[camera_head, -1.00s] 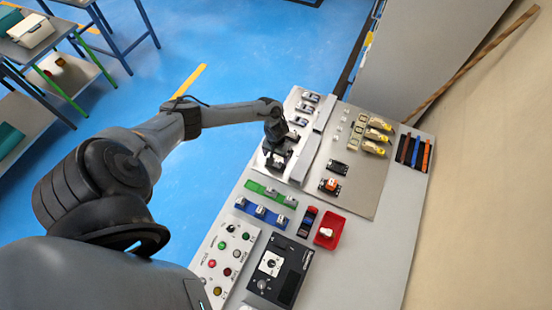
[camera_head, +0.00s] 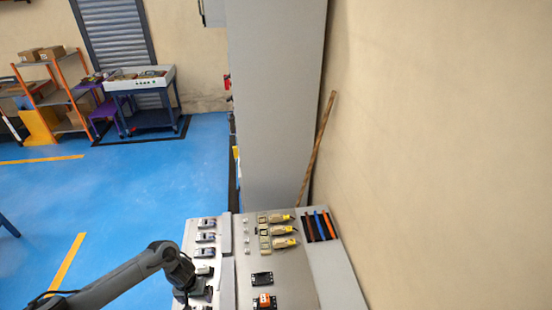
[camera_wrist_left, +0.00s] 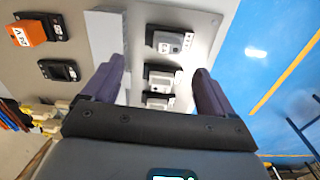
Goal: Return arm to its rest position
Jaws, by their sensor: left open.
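My left arm (camera_head: 115,282) comes in from the lower left in the head view and reaches over the left edge of the panel (camera_head: 228,290). My left gripper (camera_head: 186,282) is at its end, over the lower part of the column of grey devices. In the left wrist view my left gripper (camera_wrist_left: 160,72) is open, its two dark fingers apart. A grey labelled device (camera_wrist_left: 168,42) and small white and black devices (camera_wrist_left: 158,80) show beyond and between the fingers. Nothing is held. My right gripper is not in view.
Yellow-tipped parts (camera_head: 283,230), coloured bars (camera_head: 319,226) and an orange block (camera_head: 264,300) are on the panel. A tall grey cabinet (camera_head: 275,100) and a leaning wooden stick (camera_head: 318,150) stand behind. Blue floor (camera_head: 120,200) is open to the left.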

